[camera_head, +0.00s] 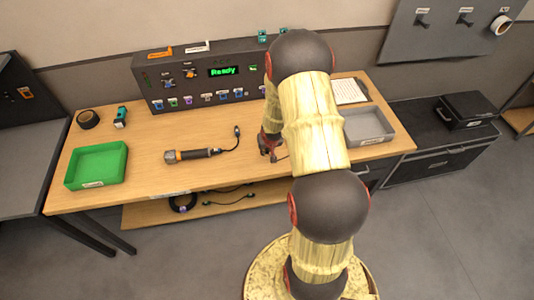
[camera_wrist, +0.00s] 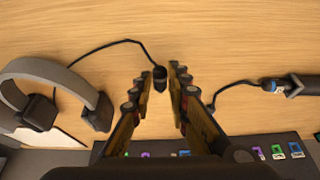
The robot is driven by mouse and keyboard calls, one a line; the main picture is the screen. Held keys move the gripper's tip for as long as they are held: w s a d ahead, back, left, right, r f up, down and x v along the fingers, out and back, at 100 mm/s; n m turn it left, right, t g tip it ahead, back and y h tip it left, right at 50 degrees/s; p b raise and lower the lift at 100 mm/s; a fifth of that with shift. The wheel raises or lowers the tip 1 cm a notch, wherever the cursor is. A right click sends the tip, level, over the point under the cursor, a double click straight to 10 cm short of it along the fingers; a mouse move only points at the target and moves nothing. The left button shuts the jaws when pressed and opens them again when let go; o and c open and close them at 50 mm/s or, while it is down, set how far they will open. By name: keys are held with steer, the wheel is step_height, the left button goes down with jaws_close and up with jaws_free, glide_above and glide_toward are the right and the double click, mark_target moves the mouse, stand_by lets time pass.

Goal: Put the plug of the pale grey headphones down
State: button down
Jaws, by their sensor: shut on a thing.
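The pale grey headphones (camera_wrist: 55,88) lie at the left of the wrist view, with a dark cable curving to their plug. The small black plug (camera_wrist: 159,78) sits between the fingertips of my gripper (camera_wrist: 161,80), which is shut on it. I cannot tell whether the plug touches the table or hangs just above it. In the head view my gripper (camera_head: 268,145) is low over the wooden table (camera_head: 215,180), partly behind my arm. My arm hides the headphones there.
A microphone (camera_head: 190,155) with a cable lies left of my gripper. A console (camera_head: 205,75) reading "Ready" stands behind. A green tray (camera_head: 96,165) is at the left, a grey tray (camera_head: 368,127) at the right. Bare table lies in front of the microphone.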

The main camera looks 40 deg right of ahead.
mark_target(267, 153)
steer(key=shift+f+b, duration=0.35)
steer(key=shift+f, duration=0.8)
steer(key=shift+f+b, duration=0.35)
steer(key=shift+f, duration=0.05)
steer(key=c, duration=1.8)
jaws_free()
steer(key=shift+r, duration=0.1)
steer(key=shift+o, duration=0.4)
steer(key=shift+r, duration=0.1)
